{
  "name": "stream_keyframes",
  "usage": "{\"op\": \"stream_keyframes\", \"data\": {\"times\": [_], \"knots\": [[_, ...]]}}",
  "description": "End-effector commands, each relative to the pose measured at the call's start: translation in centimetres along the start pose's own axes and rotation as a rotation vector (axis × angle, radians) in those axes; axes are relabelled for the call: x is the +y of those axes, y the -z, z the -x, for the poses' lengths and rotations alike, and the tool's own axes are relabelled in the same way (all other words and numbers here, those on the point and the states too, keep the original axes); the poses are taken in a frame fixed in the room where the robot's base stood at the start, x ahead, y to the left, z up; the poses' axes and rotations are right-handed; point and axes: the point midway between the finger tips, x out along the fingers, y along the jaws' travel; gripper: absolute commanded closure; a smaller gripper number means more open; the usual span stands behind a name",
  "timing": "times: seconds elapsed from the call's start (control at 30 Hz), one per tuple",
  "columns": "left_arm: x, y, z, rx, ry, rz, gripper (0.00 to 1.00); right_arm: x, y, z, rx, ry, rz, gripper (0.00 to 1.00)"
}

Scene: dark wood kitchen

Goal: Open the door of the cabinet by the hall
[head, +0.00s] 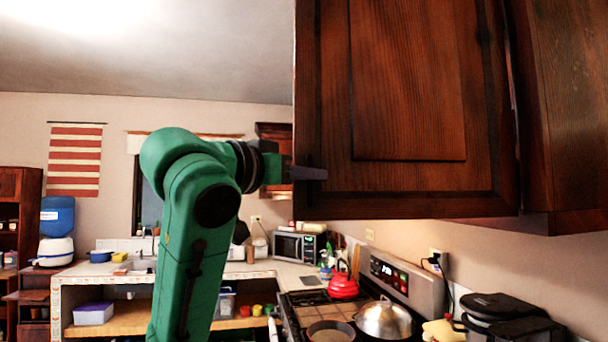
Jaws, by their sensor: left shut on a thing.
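The dark wood cabinet door (410,80) fills the upper right of the head view, a panelled door hung above the counter. My left gripper (305,173) is at the lower left edge of this door. It is shut on the door's handle, which is mostly hidden by the fingers. My green left arm rises from the bottom and bends right to the door. The cabinet body (568,100) shows to the right of the door. I cannot tell how far the door stands from its frame. My right gripper is not in view.
Below the door are a stove with a red kettle (343,284), a domed metal lid (383,319) and a pan (330,331). A black appliance (508,318) stands at the lower right. A microwave (298,247) sits on the far counter. Open air lies left of the door.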

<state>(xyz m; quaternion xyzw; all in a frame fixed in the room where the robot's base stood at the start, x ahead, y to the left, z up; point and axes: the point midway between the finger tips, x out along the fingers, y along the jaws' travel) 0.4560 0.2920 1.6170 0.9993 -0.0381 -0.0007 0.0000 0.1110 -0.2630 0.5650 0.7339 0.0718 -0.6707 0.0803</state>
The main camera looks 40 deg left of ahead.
Motion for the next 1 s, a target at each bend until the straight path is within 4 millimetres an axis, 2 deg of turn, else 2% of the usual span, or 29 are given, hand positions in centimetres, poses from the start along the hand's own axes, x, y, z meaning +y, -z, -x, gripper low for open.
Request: {"op": "stream_keyframes", "data": {"times": [0.4,0.43,0.47,1.0], "knots": [[0.15,0.31,0.07,0.010,-0.004,0.002,1.00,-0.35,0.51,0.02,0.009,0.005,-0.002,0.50],[0.15,0.30,0.07,0.010,-0.004,0.002,0.77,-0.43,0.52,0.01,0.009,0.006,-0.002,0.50],[0.14,0.29,0.07,0.010,-0.003,0.002,0.74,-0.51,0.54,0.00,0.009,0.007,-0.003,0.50],[0.09,0.08,0.05,0.003,-0.002,0.000,0.74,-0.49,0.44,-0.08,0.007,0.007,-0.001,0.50]]}}
